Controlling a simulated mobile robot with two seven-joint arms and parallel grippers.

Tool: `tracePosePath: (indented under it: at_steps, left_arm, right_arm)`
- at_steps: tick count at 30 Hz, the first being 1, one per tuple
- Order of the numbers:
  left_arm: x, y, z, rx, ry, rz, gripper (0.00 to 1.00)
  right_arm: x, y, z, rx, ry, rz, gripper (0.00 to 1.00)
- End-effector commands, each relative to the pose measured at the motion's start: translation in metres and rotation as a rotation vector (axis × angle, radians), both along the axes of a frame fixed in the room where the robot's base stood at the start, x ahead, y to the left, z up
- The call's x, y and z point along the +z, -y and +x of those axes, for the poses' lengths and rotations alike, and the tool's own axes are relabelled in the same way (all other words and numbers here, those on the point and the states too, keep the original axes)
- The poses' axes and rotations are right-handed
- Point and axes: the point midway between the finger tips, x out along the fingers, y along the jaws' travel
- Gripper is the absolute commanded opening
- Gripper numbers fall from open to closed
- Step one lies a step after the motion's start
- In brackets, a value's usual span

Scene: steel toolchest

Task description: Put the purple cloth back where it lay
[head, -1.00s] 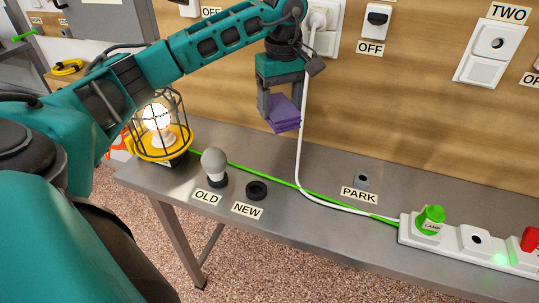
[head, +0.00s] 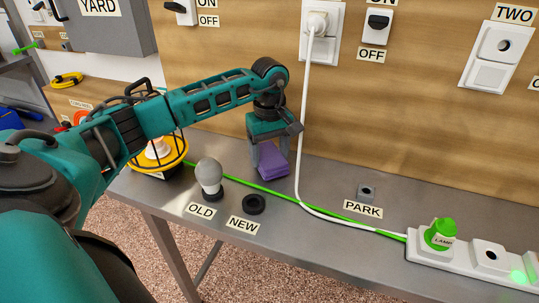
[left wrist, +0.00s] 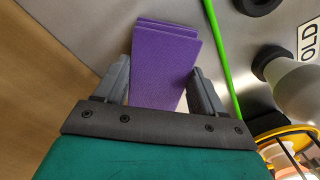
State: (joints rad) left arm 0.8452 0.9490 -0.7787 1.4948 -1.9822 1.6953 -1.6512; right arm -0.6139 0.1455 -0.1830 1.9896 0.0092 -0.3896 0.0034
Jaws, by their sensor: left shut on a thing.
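The purple cloth (head: 271,164) is a folded stack, held between the fingers of my left gripper (head: 269,158). In the head view it is low over the steel bench, near the back wall; I cannot tell whether it touches the bench top. In the left wrist view the cloth (left wrist: 165,65) stands out between the two grey fingers (left wrist: 155,92), with the steel surface beyond it. My right gripper is in neither view.
The grey bulb (head: 209,175) at OLD, the empty black ring (head: 253,204) at NEW and the green cable (head: 290,192) lie in front. A white cable (head: 301,140) hangs to the right. The caged lamp (head: 160,155) is left. A power strip (head: 470,250) is right.

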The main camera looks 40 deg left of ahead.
Motion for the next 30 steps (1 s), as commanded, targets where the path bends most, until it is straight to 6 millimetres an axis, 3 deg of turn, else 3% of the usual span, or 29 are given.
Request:
tracePosePath:
  at_steps: [2,12,13,18,21,30]
  left_arm:
    - [-0.0084,0.0,-0.0003,0.001,-0.001,0.0,0.41]
    - [-0.0121,-0.0001,0.0,0.0,0.001,0.0,0.41]
    - [-0.0121,-0.0001,0.0,0.0,0.001,0.0,0.7]
    - [-0.0112,0.0,-0.0001,0.0,0.0,0.0,0.87]
    - [-0.0112,0.0,0.0,0.0,0.0,0.0,0.95]
    - [-0.0061,0.0001,0.0,0.0,0.001,0.0,0.95]
  right_arm:
    - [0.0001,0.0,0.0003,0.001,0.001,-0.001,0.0]
    - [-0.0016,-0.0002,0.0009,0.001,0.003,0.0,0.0]
    - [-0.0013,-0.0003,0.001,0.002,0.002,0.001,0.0]
    - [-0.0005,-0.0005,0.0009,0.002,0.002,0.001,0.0]
    - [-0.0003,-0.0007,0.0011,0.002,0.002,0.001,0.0]
    - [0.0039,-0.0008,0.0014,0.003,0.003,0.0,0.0]
